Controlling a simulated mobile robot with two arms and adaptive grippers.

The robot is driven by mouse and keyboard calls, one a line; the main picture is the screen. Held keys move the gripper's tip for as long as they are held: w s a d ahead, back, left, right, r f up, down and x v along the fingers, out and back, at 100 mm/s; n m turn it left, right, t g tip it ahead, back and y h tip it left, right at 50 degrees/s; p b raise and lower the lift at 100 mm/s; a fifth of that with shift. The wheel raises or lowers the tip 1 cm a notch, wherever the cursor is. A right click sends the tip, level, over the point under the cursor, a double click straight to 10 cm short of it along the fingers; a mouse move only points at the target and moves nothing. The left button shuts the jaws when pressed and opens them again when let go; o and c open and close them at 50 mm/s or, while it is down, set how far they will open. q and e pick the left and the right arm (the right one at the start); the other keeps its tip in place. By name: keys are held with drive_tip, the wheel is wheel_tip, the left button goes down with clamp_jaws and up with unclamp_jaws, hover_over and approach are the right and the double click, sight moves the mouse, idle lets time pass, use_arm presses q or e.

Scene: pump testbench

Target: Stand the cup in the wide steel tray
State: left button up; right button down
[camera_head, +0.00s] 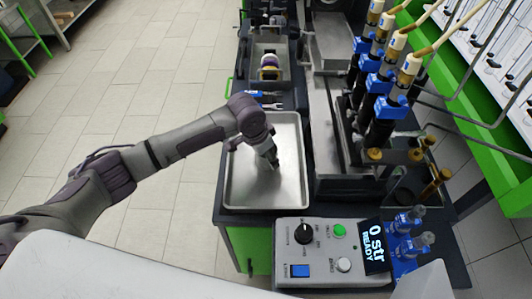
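The wide steel tray (290,126) lies on the dark bench top at the middle of the view. My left arm reaches in from the left, and my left gripper (268,163) points down over the tray's middle. The gripper is small and grey against the grey tray, so I cannot tell whether its fingers are open, shut or holding something. I cannot make out a cup for certain; one at the fingertips would be hard to tell from the metal. My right gripper is not in view.
A control box (322,255) with a knob, buttons and a READY display stands at the front. Pumps with blue fittings (378,85) rise to the right. A smaller bin (285,50) holding a round item is behind. Tools (270,106) lie beyond the tray.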

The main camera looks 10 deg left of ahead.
use_arm(q)
drive_tip(key=shift+o, duration=0.5)
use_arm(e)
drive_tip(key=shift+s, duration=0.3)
use_arm(q)
drive_tip(key=shift+r, duration=0.2)
drive_tip(key=v, duration=1.2)
drive_tip(key=shift+b, duration=0.4)
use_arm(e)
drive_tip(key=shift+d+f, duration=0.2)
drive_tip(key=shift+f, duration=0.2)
use_arm(q)
drive_tip(key=shift+f, duration=0.1)
